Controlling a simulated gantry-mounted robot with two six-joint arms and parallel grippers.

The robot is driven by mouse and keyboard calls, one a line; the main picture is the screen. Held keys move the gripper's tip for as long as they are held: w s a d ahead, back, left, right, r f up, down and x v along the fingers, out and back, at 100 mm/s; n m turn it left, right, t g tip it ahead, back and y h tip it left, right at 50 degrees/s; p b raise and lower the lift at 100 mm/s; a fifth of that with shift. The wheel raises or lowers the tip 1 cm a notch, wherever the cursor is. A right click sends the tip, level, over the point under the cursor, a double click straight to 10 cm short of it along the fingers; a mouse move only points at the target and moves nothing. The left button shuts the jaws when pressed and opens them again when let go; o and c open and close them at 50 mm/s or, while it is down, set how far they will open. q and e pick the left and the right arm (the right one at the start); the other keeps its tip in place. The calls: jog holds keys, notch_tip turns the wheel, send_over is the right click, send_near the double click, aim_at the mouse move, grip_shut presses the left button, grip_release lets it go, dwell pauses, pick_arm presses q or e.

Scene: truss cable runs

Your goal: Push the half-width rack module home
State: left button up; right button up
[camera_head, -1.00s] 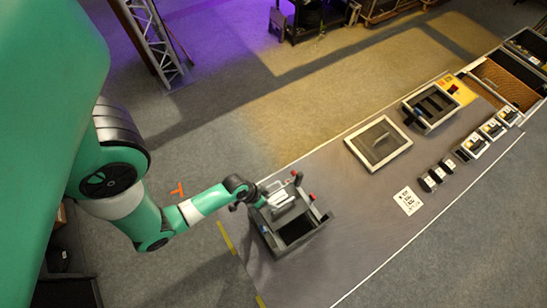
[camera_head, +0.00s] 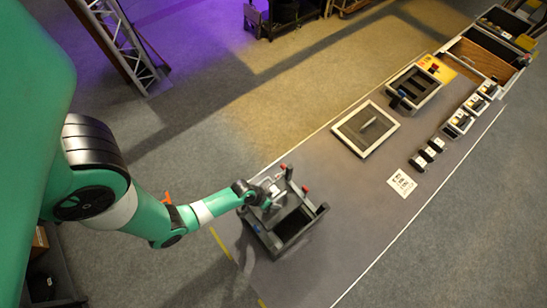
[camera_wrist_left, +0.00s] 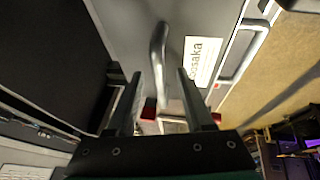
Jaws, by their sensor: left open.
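The half-width rack module (camera_head: 268,187) is a light grey unit with a handle, in the left half of the dark rack frame (camera_head: 322,211) on the table. Its grey front panel (camera_wrist_left: 130,28), bar handle (camera_wrist_left: 158,60) and white label reading "osaka" (camera_wrist_left: 203,60) show in the left wrist view. My left gripper (camera_head: 262,197) is at the module; in the wrist view its two fingers (camera_wrist_left: 160,95) are apart, with the handle just beyond and between them. I cannot tell whether they touch it. Red-tipped posts (camera_head: 305,188) stand at the rack. How deep the module sits is unclear.
Right of the rack lie a framed panel (camera_head: 340,130), a dark bin (camera_head: 436,88), a white printed card (camera_head: 401,183) and several small black blocks (camera_head: 428,151). Crates (camera_head: 525,62) fill the far right.

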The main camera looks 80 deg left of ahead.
pick_arm(q)
jog(key=shift+w+f, duration=0.15)
jog(key=shift+f, duration=0.25)
jog(key=shift+c, duration=0.3)
grip_shut()
dwell(0.8)
jog(key=shift+o, duration=0.3)
grip_release()
